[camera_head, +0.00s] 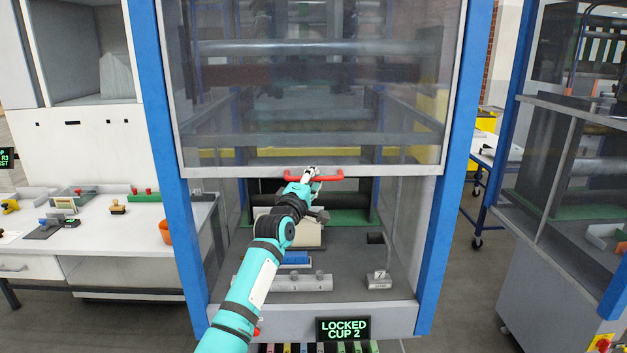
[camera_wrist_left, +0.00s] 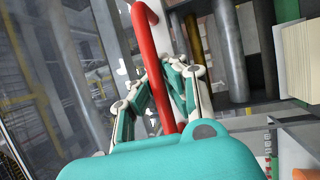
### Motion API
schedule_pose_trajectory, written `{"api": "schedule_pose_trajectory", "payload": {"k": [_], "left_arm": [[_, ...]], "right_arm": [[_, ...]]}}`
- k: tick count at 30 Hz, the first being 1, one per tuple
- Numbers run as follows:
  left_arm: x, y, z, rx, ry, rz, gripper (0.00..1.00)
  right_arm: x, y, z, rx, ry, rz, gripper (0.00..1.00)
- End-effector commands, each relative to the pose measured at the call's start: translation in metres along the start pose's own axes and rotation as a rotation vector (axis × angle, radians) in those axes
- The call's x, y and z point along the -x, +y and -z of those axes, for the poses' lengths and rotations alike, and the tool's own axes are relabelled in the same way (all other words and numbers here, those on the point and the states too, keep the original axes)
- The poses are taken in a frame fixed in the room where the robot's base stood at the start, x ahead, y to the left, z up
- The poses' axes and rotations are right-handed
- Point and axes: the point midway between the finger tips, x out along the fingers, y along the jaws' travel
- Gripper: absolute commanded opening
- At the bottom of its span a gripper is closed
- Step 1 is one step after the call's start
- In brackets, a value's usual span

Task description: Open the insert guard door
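The insert guard door (camera_head: 315,110) is a clear panel in a grey frame between blue posts. Its lower edge is raised above the machine's bed, leaving an open gap below. A red bar handle (camera_head: 328,178) is fixed along this edge; it also shows in the left wrist view (camera_wrist_left: 149,45). My left gripper (camera_head: 309,174) is at the handle's middle. In the left wrist view, the fingers of my left gripper (camera_wrist_left: 157,78) close in on both sides of the red bar and appear to grip it. My right gripper is out of view.
A display (camera_head: 343,329) on the machine's front reads "LOCKED CUP 2". A white workbench (camera_head: 110,237) stands left; another machine (camera_head: 570,190) stands right. Floor shows between the machines.

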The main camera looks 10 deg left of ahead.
Motion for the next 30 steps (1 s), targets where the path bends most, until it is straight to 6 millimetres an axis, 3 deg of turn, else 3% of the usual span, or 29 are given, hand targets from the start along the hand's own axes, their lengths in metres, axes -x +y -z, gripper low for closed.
{"api": "schedule_pose_trajectory", "payload": {"k": [1,7,20,30], "left_arm": [[0.000,0.004,-0.001,0.002,-0.001,-0.008,0.09],[0.000,0.003,-0.001,0.000,0.000,-0.005,0.35],[0.007,-0.001,-0.001,-0.001,-0.002,0.000,0.36],[0.062,-0.001,-0.001,-0.001,0.000,-0.001,0.36]], "right_arm": [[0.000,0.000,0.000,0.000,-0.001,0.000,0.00],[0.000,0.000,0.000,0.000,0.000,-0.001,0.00],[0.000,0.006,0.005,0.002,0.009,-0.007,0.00],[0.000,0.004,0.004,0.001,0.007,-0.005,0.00]]}}
